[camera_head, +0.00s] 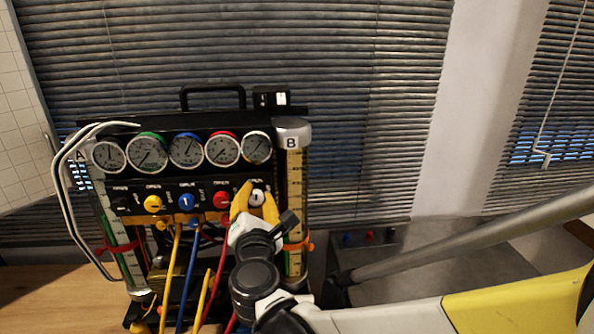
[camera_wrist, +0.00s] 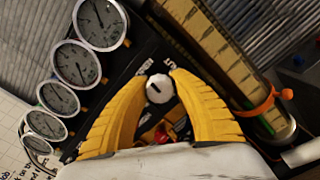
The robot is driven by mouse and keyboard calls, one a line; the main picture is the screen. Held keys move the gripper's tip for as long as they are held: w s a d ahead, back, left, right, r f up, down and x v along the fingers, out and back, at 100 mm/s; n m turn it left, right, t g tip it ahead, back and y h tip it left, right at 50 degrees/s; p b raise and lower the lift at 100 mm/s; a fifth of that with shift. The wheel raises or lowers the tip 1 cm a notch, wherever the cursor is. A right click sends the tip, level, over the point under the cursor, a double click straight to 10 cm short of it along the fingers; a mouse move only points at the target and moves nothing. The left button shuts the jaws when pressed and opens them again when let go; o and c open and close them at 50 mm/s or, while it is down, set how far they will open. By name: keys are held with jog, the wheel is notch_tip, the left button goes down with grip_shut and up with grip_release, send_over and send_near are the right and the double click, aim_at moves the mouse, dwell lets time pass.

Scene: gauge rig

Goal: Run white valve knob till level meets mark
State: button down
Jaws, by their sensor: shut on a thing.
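The white valve knob (camera_head: 257,198) is the rightmost knob on the rig's black front panel. In the wrist view the white knob (camera_wrist: 159,88) sits between the yellow fingertips, with a dark slot on its face. My gripper (camera_head: 256,197) is shut on it, one finger on each side; the gripper also shows in the wrist view (camera_wrist: 160,84). The level tube marked B (camera_head: 294,190) stands right of the panel, with a scale along it and an orange clip (camera_head: 298,246) around its lower part. I cannot tell the liquid level or a separate mark for certain.
Yellow (camera_head: 153,204), blue (camera_head: 187,202) and red (camera_head: 221,200) knobs are left of the white one. Several gauges (camera_head: 186,150) line the panel above. Coloured hoses (camera_head: 190,262) hang below. Another tube with a red clip (camera_head: 118,247) stands at left. Wooden tabletop (camera_head: 50,290) is bare at left.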

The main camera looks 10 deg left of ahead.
jog(key=m, duration=0.4)
jog(key=shift+m, duration=0.3)
jog(key=m, duration=0.3)
jog(key=shift+m+b, duration=0.3)
jog(key=shift+b, duration=0.1)
jog(key=m, duration=0.3)
jog(key=shift+m, duration=2.3)
jog(key=c, duration=1.1)
grip_release()
jog(key=shift+o, duration=0.2)
jog(key=shift+s, duration=0.1)
